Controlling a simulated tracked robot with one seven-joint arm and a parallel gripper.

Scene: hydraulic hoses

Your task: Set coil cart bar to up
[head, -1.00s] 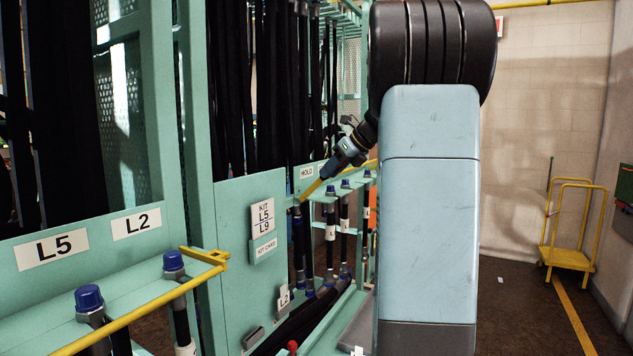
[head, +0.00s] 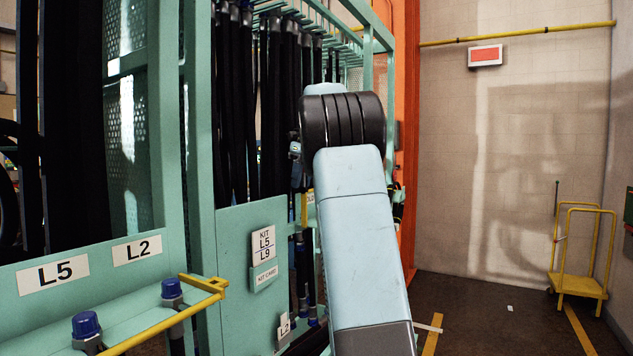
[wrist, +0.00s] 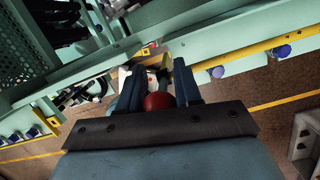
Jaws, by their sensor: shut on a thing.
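In the wrist view my gripper (wrist: 157,72) is shut on a red ball-shaped knob (wrist: 158,101), which sits between the two dark blue fingers near the palm. What the knob is fixed to is mostly hidden by the gripper, so I cannot tell whether it belongs to the coil cart bar. In the head view my own arm hides the gripper and the knob. A yellow trolley (head: 578,285) stands at the right by the wall, with a thin upright post at its left side. No label marks it as the coil cart.
The green hose rack (head: 245,225) fills the left, with black hoses hanging in it. A yellow rail (head: 165,325) runs along its front past blue-capped fittings (head: 86,325); another yellow rail (wrist: 245,53) shows in the wrist view. Open floor (head: 480,320) lies right of my arm.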

